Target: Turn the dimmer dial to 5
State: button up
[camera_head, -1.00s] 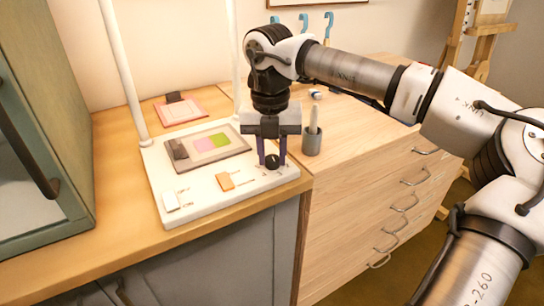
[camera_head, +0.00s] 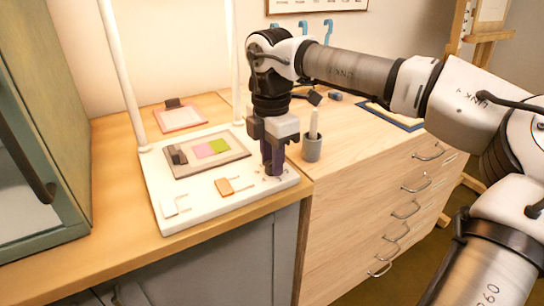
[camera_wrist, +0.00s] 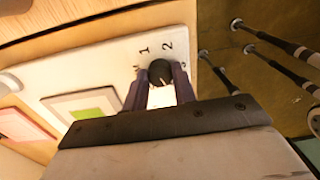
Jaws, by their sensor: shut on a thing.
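The dimmer dial (camera_wrist: 160,70) is a small round black knob at the front right corner of a white light-stand base (camera_head: 190,222). The numerals 1 and 2 show beside it in the wrist view; other marks are hidden or too small to read, so its setting cannot be told. My gripper (camera_head: 273,168) points down over the dial, its dark purple fingers on either side of the knob. In the wrist view my gripper (camera_wrist: 162,82) is shut on the dial. In the head view the fingers mostly hide the knob.
On the base are an orange slider (camera_head: 224,187), a white switch (camera_head: 169,207) and a framed plate (camera_head: 179,169) with pink and green patches. A grey cup (camera_head: 312,148) stands close right of my gripper. A green cabinet (camera_head: 40,110) stands at left.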

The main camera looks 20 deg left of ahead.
jog(key=m, duration=0.5)
jog(key=shift+m, duration=0.3)
jog(key=m, duration=0.4)
jog(key=shift+m, duration=0.4)
jog(key=o, duration=1)
jog(key=shift+r, duration=0.1)
notch_tip(320, 180, up, 14)
jog(key=shift+w+f+p, duration=0.15)
jog(key=shift+p, duration=0.75)
